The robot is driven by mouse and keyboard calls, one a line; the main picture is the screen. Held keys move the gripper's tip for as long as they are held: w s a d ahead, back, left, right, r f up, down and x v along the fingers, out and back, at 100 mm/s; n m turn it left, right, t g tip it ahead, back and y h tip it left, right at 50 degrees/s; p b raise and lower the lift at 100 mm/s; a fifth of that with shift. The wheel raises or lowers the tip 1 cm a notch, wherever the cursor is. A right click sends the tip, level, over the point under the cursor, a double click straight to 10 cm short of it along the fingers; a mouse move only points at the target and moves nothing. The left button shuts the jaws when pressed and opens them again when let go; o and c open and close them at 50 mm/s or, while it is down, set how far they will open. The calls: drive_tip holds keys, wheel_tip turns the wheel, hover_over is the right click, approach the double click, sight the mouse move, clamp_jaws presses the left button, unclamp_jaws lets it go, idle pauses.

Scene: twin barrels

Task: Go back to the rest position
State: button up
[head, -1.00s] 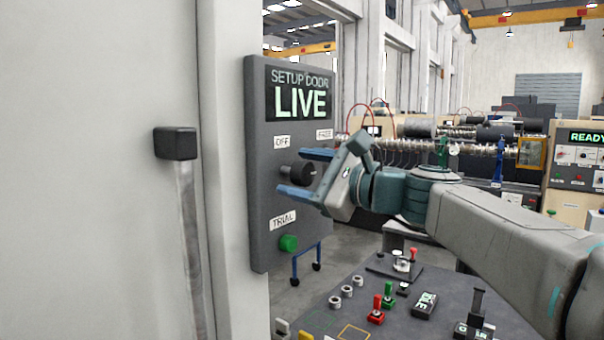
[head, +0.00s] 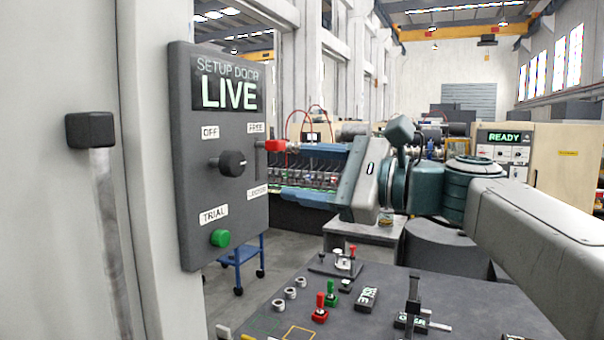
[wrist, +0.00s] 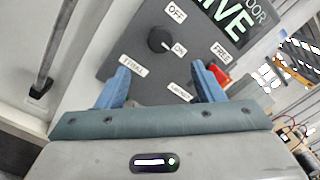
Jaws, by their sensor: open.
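My gripper (head: 280,170) is open and empty, with blue fingers spread one above the other. It is to the right of the dark switch panel (head: 180,130), apart from the black rotary knob (head: 232,163). The panel's screen reads SETUP DOOR, LIVE; labels OFF, FREE and TRIAL show, with a green button (head: 220,238) below. In the wrist view, my gripper (wrist: 162,76) faces the panel with nothing between its fingers, and the knob (wrist: 160,40) lies beyond the fingertips beside an ON label. A red-ended part (head: 272,146) sits near FREE, partly hidden by a finger in the wrist view.
A dark table (head: 370,315) with red and green handled parts and rings stands below my arm. A black-capped upright bar (head: 90,130) is at left. A blue wheeled stand (head: 240,265) is under the panel. Machines and a READY console (head: 505,137) stand behind.

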drive_tip(key=s+d+f+n+g+h, duration=0.1)
drive_tip(key=f+n+h, duration=0.15)
drive_tip(key=f, duration=0.45)
drive_tip(key=s+d+f+n+h, duration=0.1)
drive_tip(key=s+d+f+h, duration=0.15)
drive_tip(key=f, duration=0.55)
drive_tip(key=s+d+f+n+g+h, duration=0.1)
drive_tip(key=f+h, duration=0.2)
drive_tip(key=f, duration=0.4)
drive_tip(key=s+d+f+n+g+h, duration=0.1)
drive_tip(key=s+d+f+n+h, duration=0.3)
drive_tip(key=f, duration=0.5)
drive_tip(key=s+d+f+n+g+h, duration=0.1)
drive_tip(key=s+d+f+n+h, duration=0.4)
drive_tip(key=d+f, duration=0.3)
drive_tip(key=shift+s+d+f, duration=0.2)
drive_tip(key=shift+s+f, duration=0.2)
drive_tip(key=shift+f, duration=0.35)
